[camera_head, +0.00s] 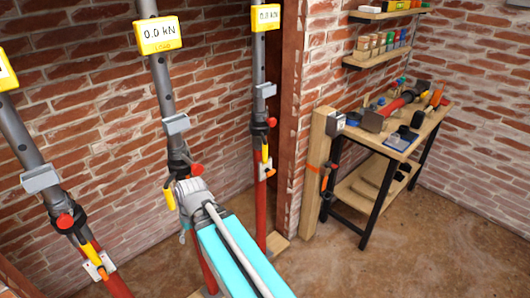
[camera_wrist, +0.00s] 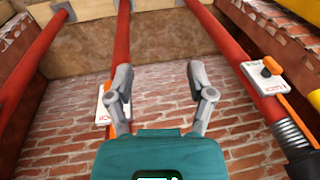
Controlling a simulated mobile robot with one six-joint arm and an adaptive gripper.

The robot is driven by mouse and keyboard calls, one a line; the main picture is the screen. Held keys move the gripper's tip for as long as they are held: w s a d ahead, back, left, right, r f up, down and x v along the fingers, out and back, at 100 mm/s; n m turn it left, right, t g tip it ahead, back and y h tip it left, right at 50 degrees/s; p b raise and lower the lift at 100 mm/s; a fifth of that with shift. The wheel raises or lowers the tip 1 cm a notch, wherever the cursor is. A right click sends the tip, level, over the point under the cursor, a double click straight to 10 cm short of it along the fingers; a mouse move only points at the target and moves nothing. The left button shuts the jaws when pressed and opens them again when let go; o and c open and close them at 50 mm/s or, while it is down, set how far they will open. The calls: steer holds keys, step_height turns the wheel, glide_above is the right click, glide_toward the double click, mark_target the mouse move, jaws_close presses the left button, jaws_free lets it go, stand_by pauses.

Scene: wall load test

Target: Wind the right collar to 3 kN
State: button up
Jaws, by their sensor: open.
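Three props with collars stand in the head view. The right prop's collar (camera_head: 259,130) is black with a red knob (camera_head: 271,122) and an orange-yellow handle below it. Its yellow display (camera_head: 266,17) is small and seems to read 0.8 kN. The middle prop's display (camera_head: 158,35) reads 0.0 kN; its collar (camera_head: 180,164) is just behind my wrist. My gripper (camera_wrist: 162,86) is open and empty in the wrist view. A red prop tube (camera_wrist: 121,40) passes behind its left finger. My fingertips are hidden in the head view.
The left prop (camera_head: 42,180) stands close on the left. In the wrist view, a red tube (camera_wrist: 232,45) with a white tag (camera_wrist: 262,82) runs on the right. A workbench (camera_head: 390,140) with tools and a wooden post (camera_head: 318,170) stand right of the props. The floor at right is clear.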

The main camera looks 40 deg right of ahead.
steer(key=w+d+f+n+t+y+b, duration=0.1)
steer(key=w+d+t+y+b, duration=0.2)
steer(key=w+d, duration=0.3)
steer(key=m+t+h+b, duration=0.1)
steer(key=t+h+b, duration=0.3)
steer(key=t+b, duration=0.75)
glide_toward(267, 151)
steer(key=s+f+t+p, duration=0.2)
steer(key=s+t+p, duration=0.1)
steer(key=shift+w+g, duration=0.1)
steer(key=shift+g, duration=0.15)
steer(key=shift+w, duration=0.15)
steer(key=w, duration=1.3)
steer(key=shift+w+a, duration=0.3)
steer(key=shift+c, duration=0.3)
